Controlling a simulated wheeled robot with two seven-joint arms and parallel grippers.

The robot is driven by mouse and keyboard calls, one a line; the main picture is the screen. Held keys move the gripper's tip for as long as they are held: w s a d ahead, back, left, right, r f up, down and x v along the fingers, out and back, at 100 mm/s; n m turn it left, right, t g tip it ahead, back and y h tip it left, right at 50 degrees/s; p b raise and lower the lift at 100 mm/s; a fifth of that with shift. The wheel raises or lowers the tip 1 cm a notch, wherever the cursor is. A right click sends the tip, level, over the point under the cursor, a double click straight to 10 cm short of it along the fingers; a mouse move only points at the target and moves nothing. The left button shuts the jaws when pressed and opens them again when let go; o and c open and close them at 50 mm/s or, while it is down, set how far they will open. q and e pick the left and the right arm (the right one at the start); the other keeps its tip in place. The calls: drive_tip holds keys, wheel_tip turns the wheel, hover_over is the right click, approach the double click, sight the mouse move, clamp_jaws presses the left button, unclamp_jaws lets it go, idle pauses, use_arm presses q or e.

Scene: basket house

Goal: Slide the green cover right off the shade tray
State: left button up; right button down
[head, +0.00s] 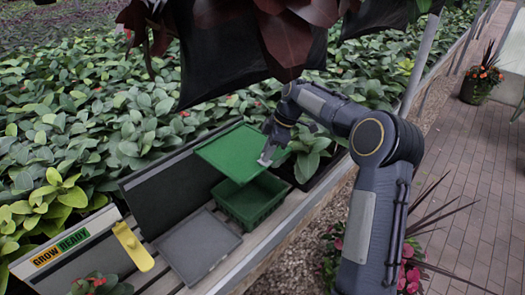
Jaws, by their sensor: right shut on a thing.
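The green cover (232,150) is a flat green panel in the middle of the head view. It overlaps the back part of the shade tray (232,215), an open green box whose front part and inside show. The cover looks shifted toward the back left of the tray; whether it still touches the rim I cannot tell. My right gripper (266,159) is shut on the cover's right edge, with the arm reaching in from the right. The tray's back part is hidden under the cover. My left gripper is not in view.
A grey square mat (200,248) lies in front of the tray on the slatted bench. A dark upright panel (168,195) stands behind. A GROW READY sign (62,248) and a yellow object (133,247) are at left. Dark red leaves (285,40) hang above. A potted plant (306,155) sits right.

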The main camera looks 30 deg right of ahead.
drive_tip(key=shift+r, duration=0.1)
drive_tip(key=c, duration=1.3)
unclamp_jaws()
drive_tip(key=shift+o, duration=0.2)
drive_tip(key=v, duration=0.7)
drive_tip(key=shift+d+r, duration=0.15)
drive_tip(key=shift+r, duration=0.15)
drive_tip(key=shift+s, duration=0.1)
